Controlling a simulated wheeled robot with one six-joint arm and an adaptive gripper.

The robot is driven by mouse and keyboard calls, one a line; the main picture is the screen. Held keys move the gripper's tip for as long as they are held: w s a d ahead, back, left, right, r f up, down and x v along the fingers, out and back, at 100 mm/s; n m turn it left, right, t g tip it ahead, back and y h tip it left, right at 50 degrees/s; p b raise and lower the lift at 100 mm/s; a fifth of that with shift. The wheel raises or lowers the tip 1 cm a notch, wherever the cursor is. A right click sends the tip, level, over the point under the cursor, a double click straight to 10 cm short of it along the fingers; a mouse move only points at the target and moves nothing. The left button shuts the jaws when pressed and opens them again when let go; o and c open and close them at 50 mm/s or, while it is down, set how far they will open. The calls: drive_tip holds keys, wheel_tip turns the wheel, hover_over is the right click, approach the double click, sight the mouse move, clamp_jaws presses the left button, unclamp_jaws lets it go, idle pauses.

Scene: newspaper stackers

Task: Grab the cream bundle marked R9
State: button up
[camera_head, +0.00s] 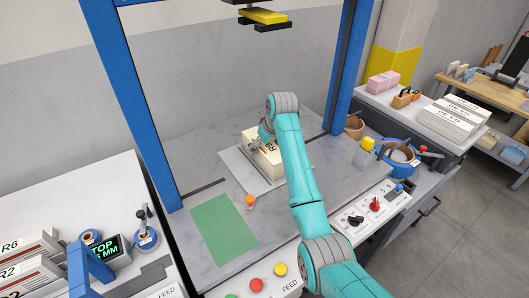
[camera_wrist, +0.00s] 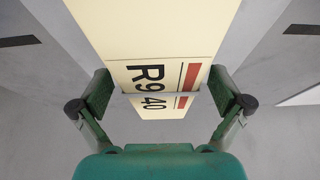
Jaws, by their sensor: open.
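The cream bundle marked R9 (camera_head: 264,150) lies on a pale grey plate (camera_head: 238,163) on the grey worktable, partly hidden by my arm in the head view. In the wrist view the cream bundle (camera_wrist: 165,40) fills the upper middle, with R9, 40 and red bars on its near end. My gripper (camera_wrist: 163,92) is open, with one finger on each side of the bundle's labelled end. A gap shows beside the right finger; the left finger looks close to the bundle, and I cannot tell whether it touches.
Blue posts (camera_head: 130,100) frame the worktable, with a yellow and black press head (camera_head: 263,17) above. A green mat (camera_head: 223,229) and small orange object (camera_head: 250,201) lie in front. R6 and R2 bundles (camera_head: 28,268) sit at left, other bundles (camera_head: 452,119) at right. Control buttons line the front edge.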

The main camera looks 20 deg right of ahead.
drive_tip(key=shift+x, duration=1.65)
drive_tip(key=shift+s, duration=0.1)
drive_tip(key=c, duration=1.8)
drive_tip(key=shift+o, duration=0.2)
